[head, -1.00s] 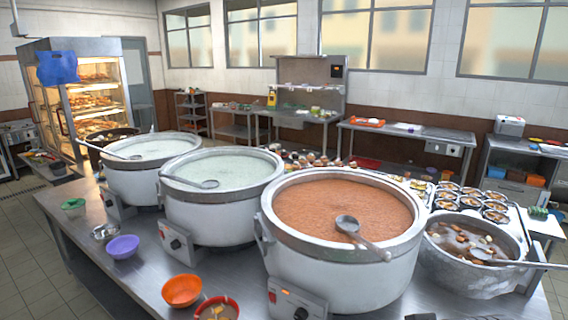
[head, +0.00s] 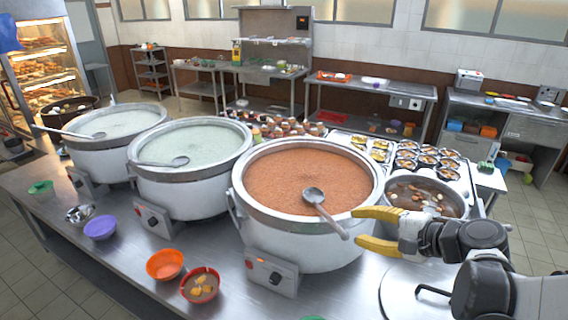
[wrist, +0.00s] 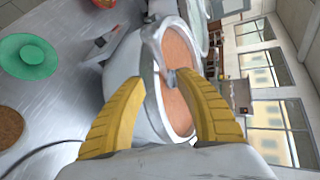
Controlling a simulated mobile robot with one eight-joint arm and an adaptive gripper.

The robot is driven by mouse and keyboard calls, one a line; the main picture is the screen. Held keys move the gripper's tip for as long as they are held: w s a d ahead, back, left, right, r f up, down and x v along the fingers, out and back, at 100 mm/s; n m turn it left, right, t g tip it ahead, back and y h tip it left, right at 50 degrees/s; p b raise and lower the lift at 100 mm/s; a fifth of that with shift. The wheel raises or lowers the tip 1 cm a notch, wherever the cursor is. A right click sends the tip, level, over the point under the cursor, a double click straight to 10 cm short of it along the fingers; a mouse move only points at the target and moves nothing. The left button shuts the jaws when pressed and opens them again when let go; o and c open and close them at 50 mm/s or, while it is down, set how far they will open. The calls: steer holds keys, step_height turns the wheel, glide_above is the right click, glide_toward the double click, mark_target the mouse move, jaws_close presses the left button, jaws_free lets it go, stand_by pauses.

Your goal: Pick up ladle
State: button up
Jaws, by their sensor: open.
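A grey ladle (head: 318,201) lies in the front pot (head: 250,207) of orange-brown congee, its bowl on the surface and its handle slanting over the front right rim. My gripper (head: 359,228) is open and empty at that rim, just right of the handle's end. In the wrist view my gripper (wrist: 160,82) has its yellow fingers spread before the pot, with a grey piece like the ladle between and beyond the tips; contact cannot be told. Other ladles rest in the middle pot (head: 150,186) and the far left pot (head: 80,149) of pale congee.
A pot of dark soup (head: 443,192) and a tray of filled cups stand right of the front pot. A lid (head: 400,290) lies at the front right. An orange bowl (head: 165,264), a red bowl (head: 200,286) and a purple bowl (head: 100,228) line the front edge.

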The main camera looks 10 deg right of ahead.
mark_target(330, 217)
steer(key=b+x, duration=0.2)
steer(key=x, duration=0.8)
steer(key=shift+w, duration=0.2)
